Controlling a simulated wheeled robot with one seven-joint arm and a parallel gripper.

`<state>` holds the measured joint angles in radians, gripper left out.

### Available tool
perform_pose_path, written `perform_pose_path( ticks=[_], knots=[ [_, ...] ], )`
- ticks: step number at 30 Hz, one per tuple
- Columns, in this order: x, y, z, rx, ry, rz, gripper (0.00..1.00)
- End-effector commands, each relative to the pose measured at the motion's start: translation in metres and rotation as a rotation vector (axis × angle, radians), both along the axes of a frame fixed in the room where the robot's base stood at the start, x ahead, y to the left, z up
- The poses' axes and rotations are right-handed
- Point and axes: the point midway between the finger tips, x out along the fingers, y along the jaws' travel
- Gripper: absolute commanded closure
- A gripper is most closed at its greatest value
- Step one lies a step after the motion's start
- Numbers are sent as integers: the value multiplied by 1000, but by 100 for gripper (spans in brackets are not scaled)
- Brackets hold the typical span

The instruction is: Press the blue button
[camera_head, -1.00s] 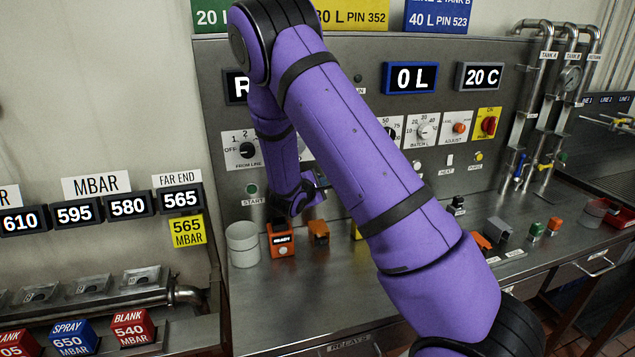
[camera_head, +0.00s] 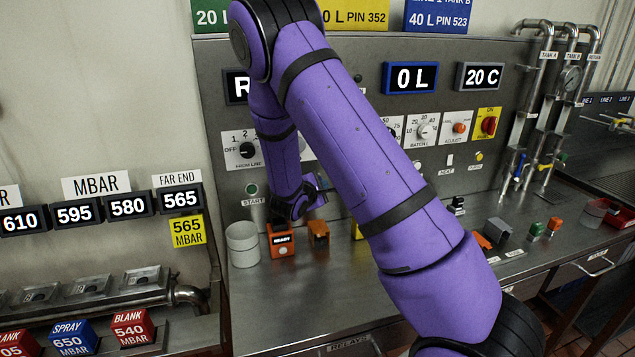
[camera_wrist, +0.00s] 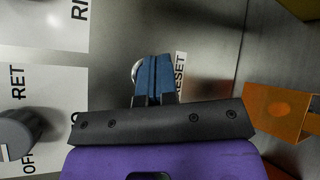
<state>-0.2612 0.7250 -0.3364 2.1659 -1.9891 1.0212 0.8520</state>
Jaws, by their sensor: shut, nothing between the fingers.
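My gripper (camera_wrist: 154,80) shows in the wrist view with its two blue fingers together and nothing between them. The fingers point at the grey panel, right in front of a round metal rim (camera_wrist: 135,72) that shows at their left side. A label reading RESET (camera_wrist: 180,75) is beside the fingers. No blue button face is visible; the fingers cover most of what is inside the rim. I cannot tell whether they touch it. In the head view my wrist is low at the panel, and my forearm hides part of the panel.
A grey knob (camera_wrist: 18,130) is left of the gripper in the wrist view, and an orange block (camera_wrist: 285,108) is at right. In the head view, a white cup (camera_head: 242,244) and an orange READY box (camera_head: 282,240) stand on the metal counter (camera_head: 300,300) below my wrist.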

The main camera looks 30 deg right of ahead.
Motion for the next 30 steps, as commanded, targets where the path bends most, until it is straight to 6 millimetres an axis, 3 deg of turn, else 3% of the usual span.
perform_pose_path(
  ticks=[7, 22, 30],
  knots=[
    [-2, 1, 0, 0, 0, 0, 100],
    [-42, 12, 0, 1, 1, 1, 100],
    [-48, 14, 0, 0, 0, 0, 100]
  ],
)
